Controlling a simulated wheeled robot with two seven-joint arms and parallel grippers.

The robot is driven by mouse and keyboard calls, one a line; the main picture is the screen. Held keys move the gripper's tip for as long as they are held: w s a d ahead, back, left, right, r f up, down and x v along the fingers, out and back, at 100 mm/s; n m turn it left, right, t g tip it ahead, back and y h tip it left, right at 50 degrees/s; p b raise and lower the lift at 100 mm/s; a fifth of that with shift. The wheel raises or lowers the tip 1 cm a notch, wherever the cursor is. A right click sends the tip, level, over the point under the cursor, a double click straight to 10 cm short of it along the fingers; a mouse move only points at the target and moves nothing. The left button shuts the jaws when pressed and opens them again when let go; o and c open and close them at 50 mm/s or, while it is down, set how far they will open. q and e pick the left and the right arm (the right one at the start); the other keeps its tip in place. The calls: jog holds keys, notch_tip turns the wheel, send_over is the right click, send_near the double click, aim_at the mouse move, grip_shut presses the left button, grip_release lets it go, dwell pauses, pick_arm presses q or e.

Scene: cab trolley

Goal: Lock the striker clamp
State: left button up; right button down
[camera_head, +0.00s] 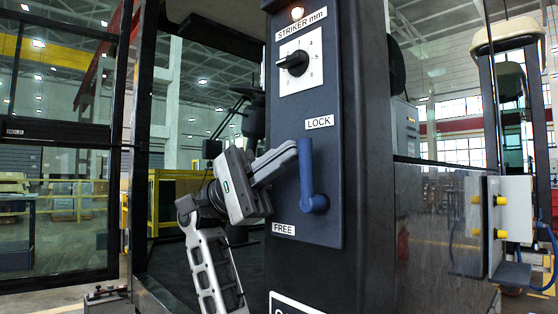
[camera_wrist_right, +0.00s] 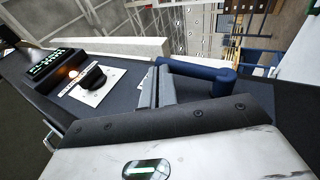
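The blue clamp lever (camera_head: 307,178) is on the dark column panel, its arm pointing up from its pivot, with its top just below the LOCK label (camera_head: 319,122). The FREE label (camera_head: 284,229) is lower left of the pivot. My right gripper (camera_head: 292,148) looks shut, its fingers together, with the tips at the left side of the lever's upper end. I cannot tell whether they touch it. In the right wrist view the fingertips (camera_wrist_right: 156,72) are beside the free end of the lever (camera_wrist_right: 195,70). My left gripper is out of view.
Above is the STRIKER mm dial (camera_head: 300,62) with a black knob (camera_head: 293,63) pointing left, under a lit orange lamp (camera_head: 297,12). A glass door (camera_head: 55,170) stands at left. A grey box with yellow knobs (camera_head: 510,208) is at right.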

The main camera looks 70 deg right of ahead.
dwell(0.3)
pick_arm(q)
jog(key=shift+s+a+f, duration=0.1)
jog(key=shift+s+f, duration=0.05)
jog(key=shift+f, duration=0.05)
pick_arm(e)
jog(key=v, duration=1.6)
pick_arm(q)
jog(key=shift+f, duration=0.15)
